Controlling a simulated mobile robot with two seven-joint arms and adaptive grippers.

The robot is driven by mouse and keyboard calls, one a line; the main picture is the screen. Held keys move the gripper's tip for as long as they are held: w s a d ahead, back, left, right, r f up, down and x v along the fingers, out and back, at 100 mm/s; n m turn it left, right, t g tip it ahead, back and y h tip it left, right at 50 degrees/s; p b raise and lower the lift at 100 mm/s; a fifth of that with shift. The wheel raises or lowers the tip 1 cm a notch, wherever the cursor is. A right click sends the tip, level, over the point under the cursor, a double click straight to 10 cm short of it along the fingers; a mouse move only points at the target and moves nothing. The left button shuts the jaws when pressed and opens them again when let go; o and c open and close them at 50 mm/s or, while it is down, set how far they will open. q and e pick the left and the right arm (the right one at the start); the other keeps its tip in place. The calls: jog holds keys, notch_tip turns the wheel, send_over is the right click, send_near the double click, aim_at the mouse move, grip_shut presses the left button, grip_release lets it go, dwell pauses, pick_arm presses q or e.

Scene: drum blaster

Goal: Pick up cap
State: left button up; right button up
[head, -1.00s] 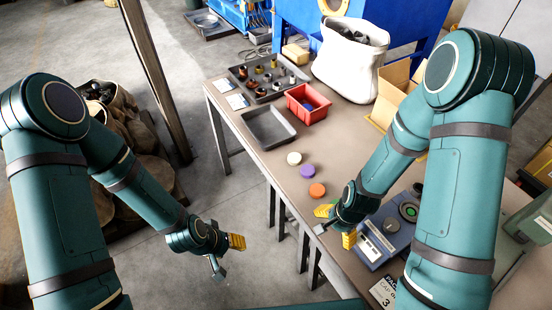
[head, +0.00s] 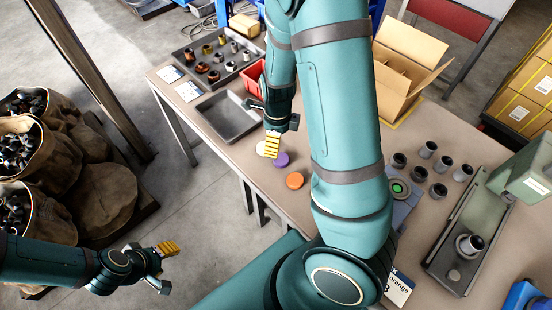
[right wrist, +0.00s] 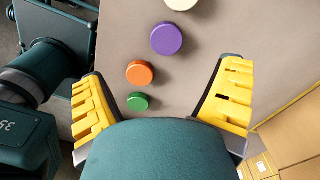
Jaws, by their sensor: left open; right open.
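Round caps lie in a row on the brown table: a white cap (head: 262,149), a purple cap (head: 281,160) and an orange cap (head: 295,180). The right wrist view shows the white cap (right wrist: 180,3), purple cap (right wrist: 166,38), orange cap (right wrist: 139,73) and a smaller green cap (right wrist: 138,102). The green cap is hidden in the head view. My right gripper (right wrist: 162,72) is open and empty above the table, its yellow fingers spread on either side of the row. In the head view its yellow finger partly overlaps the white cap. My left gripper (head: 166,265) is open and empty, off the table.
A grey tray (head: 205,129), a red bin (head: 253,76) and a parts tray (head: 197,82) lie beyond the caps. An open cardboard box (head: 398,95) stands at the back. Dark cylinders (head: 428,150) and a green machine (head: 520,170) are to the right.

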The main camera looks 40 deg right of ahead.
jog(key=b, duration=0.2)
send_over(280, 159)
jog(key=f, duration=0.4)
jog(key=a+f, duration=0.1)
jog(key=f, duration=0.1)
jog(key=shift+w, duration=0.1)
jog(key=f+b, duration=0.1)
jog(key=f, duration=0.1)
jog(key=d+f+b, duration=0.1)
jog(key=f, duration=0.1)
jog(key=shift+f, duration=0.6)
jog(key=c, duration=0.9)
